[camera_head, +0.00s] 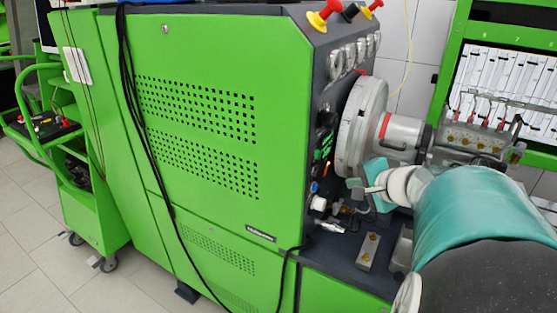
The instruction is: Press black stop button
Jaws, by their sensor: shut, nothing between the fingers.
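My arm reaches in from the lower right, and my gripper (358,186) is shut and empty. Small dark and coloured controls or fittings sit on that panel, too small to tell apart. I cannot single out the black stop button with certainty. A black part (350,11) stands on the top edge between two red knobs on yellow bases, the left one (319,17) and the right one (371,7).
Black cables (146,130) hang down the green front. A metal shaft coupling (400,133) joins the disc to a pump body (470,140) at right. Fittings and a metal block (368,250) sit on the dark ledge below. A green trolley (80,190) stands at left on tiled floor (30,250).

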